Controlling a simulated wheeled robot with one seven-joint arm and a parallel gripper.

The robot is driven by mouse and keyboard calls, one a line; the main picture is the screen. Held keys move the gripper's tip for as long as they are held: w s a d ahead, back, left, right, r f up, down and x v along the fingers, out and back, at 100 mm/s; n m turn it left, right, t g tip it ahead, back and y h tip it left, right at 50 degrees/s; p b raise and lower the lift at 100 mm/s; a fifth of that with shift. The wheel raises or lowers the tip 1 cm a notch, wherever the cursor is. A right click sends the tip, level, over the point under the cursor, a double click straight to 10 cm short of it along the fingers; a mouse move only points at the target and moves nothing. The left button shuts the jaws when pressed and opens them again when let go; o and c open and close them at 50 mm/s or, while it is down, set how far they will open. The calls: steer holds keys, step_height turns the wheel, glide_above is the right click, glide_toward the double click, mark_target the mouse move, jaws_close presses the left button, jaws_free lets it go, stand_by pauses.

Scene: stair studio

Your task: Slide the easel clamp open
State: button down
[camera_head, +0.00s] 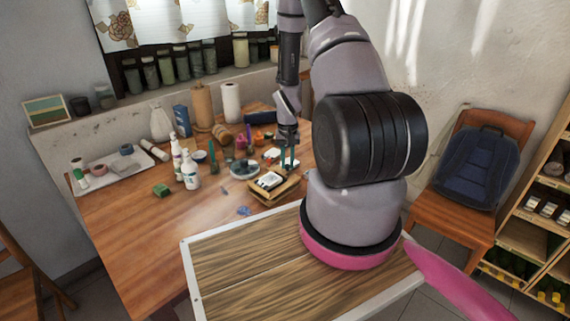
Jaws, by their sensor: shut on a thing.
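A small wooden easel (281,191) sits on the brown table, with a dark-framed pale panel (269,181) on it. My gripper (288,164) points down at the easel's back right, its thin dark-teal fingers close together. It is shut on a small part there that looks like the easel clamp. The clamp is mostly hidden by the fingers and too small to make out, so I cannot tell how far it is open.
White bottles (190,171), a grey round dish (244,169) and a green block (161,190) stand left of the easel. Jars (167,68) line the back ledge. The table's front left (130,235) is clear. A chair (452,210) stands at right.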

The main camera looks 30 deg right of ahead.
steer(key=c, duration=0.8)
jaws_free()
steer(key=shift+w+d, duration=0.1)
steer(key=shift+d, duration=0.2)
steer(key=shift+o, duration=0.2)
steer(key=shift+r, duration=0.1)
step_height(320, 180, up, 11)
